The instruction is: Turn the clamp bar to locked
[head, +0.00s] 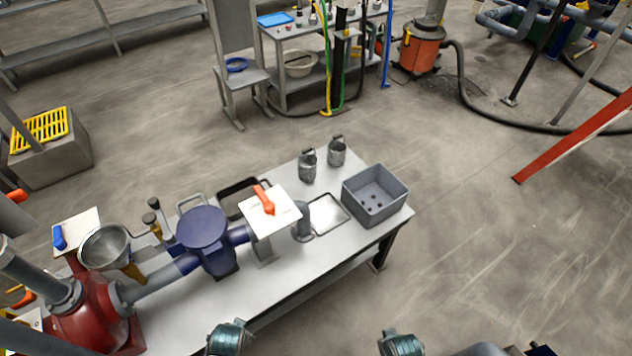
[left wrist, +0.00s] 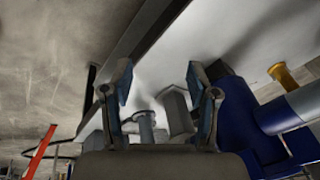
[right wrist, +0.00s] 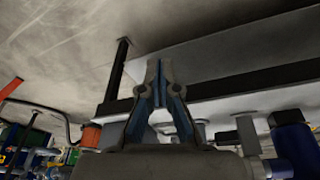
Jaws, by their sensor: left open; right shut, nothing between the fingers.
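An orange-red bar (head: 264,200), which looks like the clamp bar, lies on a white square plate (head: 284,219) atop a grey stand on the table. It points toward the upper left; I cannot read any lock marking. A blue round-topped vessel (head: 203,229) stands just left of the plate. My left gripper (left wrist: 159,84) is open and empty in the left wrist view, with the blue vessel (left wrist: 238,115) to its right. My right gripper (right wrist: 160,70) is shut and empty in the right wrist view, apart from everything. In the head view only parts of my arms show at the bottom edge.
The grey table (head: 215,300) has free room in front. A grey bin (head: 375,196) and two metal cans (head: 308,165) stand at its right end. A red pump (head: 85,312) and a funnel (head: 105,246) are at left. Open floor lies right.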

